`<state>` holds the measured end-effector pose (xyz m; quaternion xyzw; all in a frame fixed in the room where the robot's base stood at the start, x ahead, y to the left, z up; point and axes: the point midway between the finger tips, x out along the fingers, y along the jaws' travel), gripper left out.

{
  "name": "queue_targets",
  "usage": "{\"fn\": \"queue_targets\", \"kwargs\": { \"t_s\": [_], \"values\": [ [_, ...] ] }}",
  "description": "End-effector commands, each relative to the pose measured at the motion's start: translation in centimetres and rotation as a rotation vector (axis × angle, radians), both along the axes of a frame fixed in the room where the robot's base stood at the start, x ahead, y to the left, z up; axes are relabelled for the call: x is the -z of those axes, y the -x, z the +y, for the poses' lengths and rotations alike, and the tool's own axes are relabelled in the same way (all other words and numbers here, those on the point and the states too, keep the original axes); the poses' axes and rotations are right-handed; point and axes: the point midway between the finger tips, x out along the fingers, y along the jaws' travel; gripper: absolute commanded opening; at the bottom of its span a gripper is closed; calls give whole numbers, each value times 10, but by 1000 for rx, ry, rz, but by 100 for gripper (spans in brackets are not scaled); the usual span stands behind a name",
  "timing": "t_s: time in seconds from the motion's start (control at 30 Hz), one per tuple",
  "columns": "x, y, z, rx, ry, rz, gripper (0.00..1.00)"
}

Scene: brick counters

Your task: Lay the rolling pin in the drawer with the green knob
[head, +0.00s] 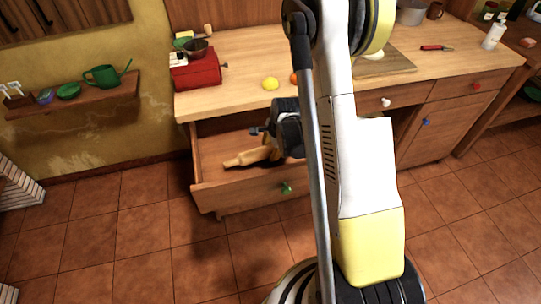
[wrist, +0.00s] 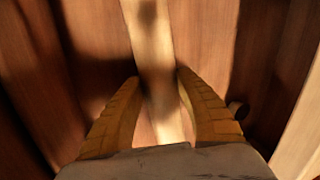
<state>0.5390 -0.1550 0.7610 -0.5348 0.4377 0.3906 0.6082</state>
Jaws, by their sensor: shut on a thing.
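The drawer with the green knob (head: 286,188) is pulled open below the counter; its front (head: 235,193) faces me. The pale wooden rolling pin (head: 245,158) is inside the drawer's outline, tilted in the picture. My gripper (head: 270,151) is over the drawer, shut on the rolling pin, partly hidden by my arm. In the wrist view, the two yellowish fingers (wrist: 158,88) stand on either side of the pin (wrist: 150,45), with brown wood behind it. I cannot tell whether the pin touches the drawer floor.
The counter (head: 240,87) above the drawer holds a red box (head: 195,72), a lemon (head: 270,83) and a cutting board (head: 385,64). Closed fronts with white (head: 386,102), red (head: 476,86) and blue (head: 427,121) knobs are to the right.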

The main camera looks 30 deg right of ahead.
Motion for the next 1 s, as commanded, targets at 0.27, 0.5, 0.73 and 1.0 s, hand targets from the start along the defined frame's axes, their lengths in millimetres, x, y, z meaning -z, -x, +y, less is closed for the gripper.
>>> {"fn": "queue_targets", "kwargs": {
  "t_s": [0.27, 0.5, 0.73, 1.0],
  "values": [
    [20, 0, 0, 0, 0, 0, 0],
    [25, 0, 0, 0, 0, 0, 0],
    [23, 0, 0, -1, 0, 0, 59],
    [12, 2, 0, 0, 0, 0, 59]
  ]
}}
